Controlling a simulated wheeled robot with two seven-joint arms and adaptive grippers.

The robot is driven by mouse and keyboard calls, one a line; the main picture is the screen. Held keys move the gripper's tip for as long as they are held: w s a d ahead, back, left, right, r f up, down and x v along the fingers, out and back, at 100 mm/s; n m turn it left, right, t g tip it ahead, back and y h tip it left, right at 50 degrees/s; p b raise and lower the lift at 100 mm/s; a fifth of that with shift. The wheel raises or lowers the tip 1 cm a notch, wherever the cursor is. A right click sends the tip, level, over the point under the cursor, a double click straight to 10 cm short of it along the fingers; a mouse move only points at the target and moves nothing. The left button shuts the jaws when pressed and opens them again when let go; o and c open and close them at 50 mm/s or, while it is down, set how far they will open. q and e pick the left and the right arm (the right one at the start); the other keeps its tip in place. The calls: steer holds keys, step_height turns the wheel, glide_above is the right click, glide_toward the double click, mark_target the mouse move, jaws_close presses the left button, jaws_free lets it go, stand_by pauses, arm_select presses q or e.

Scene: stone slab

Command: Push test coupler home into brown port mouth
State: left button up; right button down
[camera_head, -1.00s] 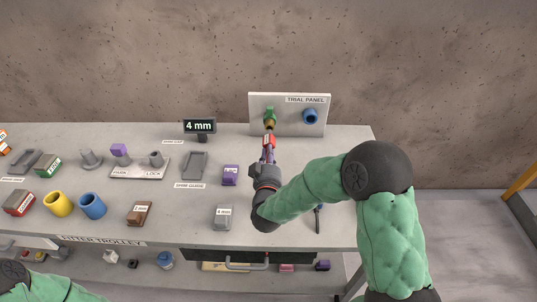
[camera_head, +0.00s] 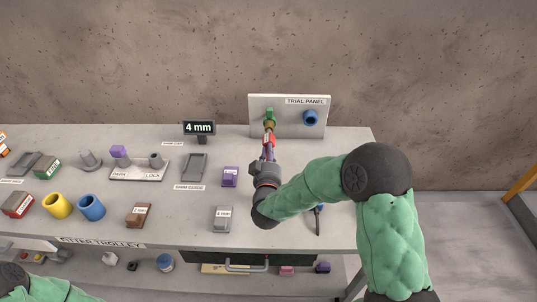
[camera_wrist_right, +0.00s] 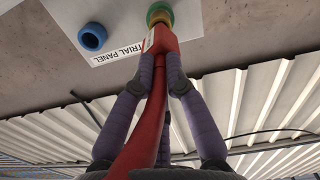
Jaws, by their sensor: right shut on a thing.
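The trial panel (camera_head: 258,102) stands upright at the back right of the bench. On it is a green fitting (camera_head: 270,113) with a brown mouth (camera_head: 270,124) facing me. The red test coupler (camera_head: 268,137) is in line with this mouth, its front end at it; I cannot tell how deep it sits. My right gripper (camera_wrist_right: 160,84) is shut on the red coupler, which also shows in the right wrist view (camera_wrist_right: 160,38) with a red hose running back between the fingers. The coupler's tip is hidden at the coloured rings. My left gripper is not in view.
A blue port (camera_head: 310,118) is to the right on the panel. A display (camera_head: 200,128) reading 4 mm stands left of it. Grey trays, a purple block (camera_head: 230,176), a grey block (camera_head: 223,218) and yellow and blue cups are on the bench to the left.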

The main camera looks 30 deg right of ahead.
steer(key=shift+b+x, duration=0.3)
steer(key=shift+x, duration=1.05)
steer(key=c, duration=1.2)
jaws_free()
steer(key=shift+r, duration=0.1)
steer(key=v, duration=1.2)
steer(key=shift+f, duration=0.2)
